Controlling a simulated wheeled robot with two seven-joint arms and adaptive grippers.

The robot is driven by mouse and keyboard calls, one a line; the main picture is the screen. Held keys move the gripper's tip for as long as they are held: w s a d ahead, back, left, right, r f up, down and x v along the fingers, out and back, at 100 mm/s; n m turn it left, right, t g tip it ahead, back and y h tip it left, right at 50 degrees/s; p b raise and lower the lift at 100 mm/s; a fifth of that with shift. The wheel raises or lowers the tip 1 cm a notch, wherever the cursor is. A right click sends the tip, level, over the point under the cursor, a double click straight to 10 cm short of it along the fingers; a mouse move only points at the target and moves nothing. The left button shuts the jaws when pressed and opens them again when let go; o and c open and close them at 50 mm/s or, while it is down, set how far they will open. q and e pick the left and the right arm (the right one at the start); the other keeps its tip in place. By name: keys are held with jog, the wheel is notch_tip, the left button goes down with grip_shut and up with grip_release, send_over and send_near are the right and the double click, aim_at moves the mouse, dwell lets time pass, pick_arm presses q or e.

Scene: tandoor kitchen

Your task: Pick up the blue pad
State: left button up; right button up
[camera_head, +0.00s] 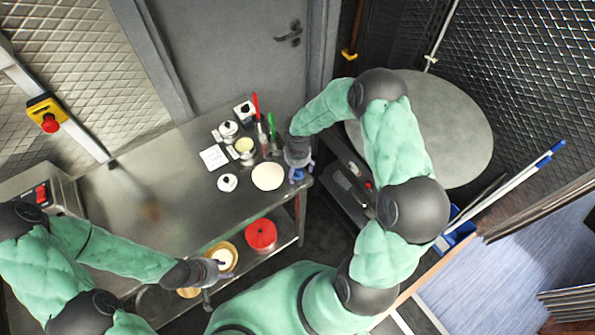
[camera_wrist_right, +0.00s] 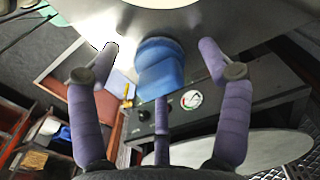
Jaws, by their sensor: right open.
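The blue pad (camera_wrist_right: 162,72) is a thick, rounded blue piece at the edge of a pale round surface in the right wrist view. My right gripper (camera_wrist_right: 160,62) is open, with one purple finger on each side of the pad and visible gaps between. In the head view my right gripper (camera_head: 300,176) is at the right corner of the steel table (camera_head: 185,190), and a small bit of blue (camera_head: 297,174) shows among its fingers. My left gripper (camera_head: 215,280) is low over the table's front edge, its fingers apart and empty.
A pale flat disc (camera_head: 268,177), a white bowl (camera_head: 228,183) and small containers stand near the right gripper. A red lidded pot (camera_head: 261,234) sits on the lower shelf. A large round grey top (camera_head: 430,125) is to the right.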

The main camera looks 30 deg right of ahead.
jog(key=c, duration=1.3)
jog(key=shift+r, duration=0.4)
notch_tip(320, 180, up, 2)
jog(key=shift+w+r, duration=0.1)
jog(key=shift+r, duration=0.15)
jog(key=shift+s+a+r+b, duration=0.15)
jog(key=shift+s+a+r, duration=0.9)
jog(key=shift+s+r, duration=0.85)
jog(key=shift+s+a+r+b, duration=0.15)
jog(key=shift+s+a+r, duration=1.05)
jog(key=shift+s, duration=1.15)
jog(key=shift+s+a+r+b, duration=0.15)
jog(key=shift+s+a+r, duration=0.7)
jog(key=shift+s+r, duration=1.1)
jog(key=shift+s+f, duration=0.2)
